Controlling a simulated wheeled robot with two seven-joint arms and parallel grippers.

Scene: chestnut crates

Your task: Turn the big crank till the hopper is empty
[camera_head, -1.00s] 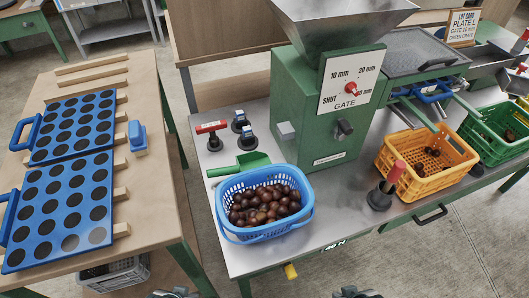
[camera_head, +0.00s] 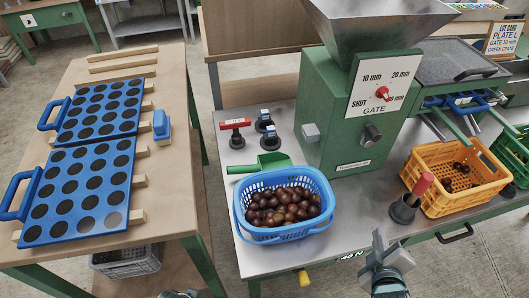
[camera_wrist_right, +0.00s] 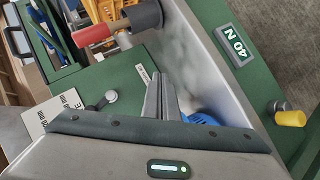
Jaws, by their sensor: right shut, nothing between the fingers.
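The steel hopper (camera_head: 365,28) sits on a green machine (camera_head: 335,115); its inside is hidden from here. A dark shaft stub (camera_head: 372,134) shows on the machine's front. A red handle (camera_head: 424,183) stands in a dark holder beside the orange crate; it also shows in the right wrist view (camera_wrist_right: 95,33). Another red-handled tool (camera_head: 235,124) stands on the bench left of the machine. I cannot tell which is the big crank. My right gripper (camera_head: 378,241) is shut and empty near the bench's front edge. My left gripper (camera_head: 178,294) barely shows at the bottom edge.
A blue basket (camera_head: 285,236) of chestnuts stands before the machine, with a green scoop (camera_head: 262,165) behind it. An orange crate (camera_head: 430,155) holds several chestnuts at right. The gate panel (camera_head: 382,85) has a red knob. A left table (camera_head: 165,190) bears blue plates.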

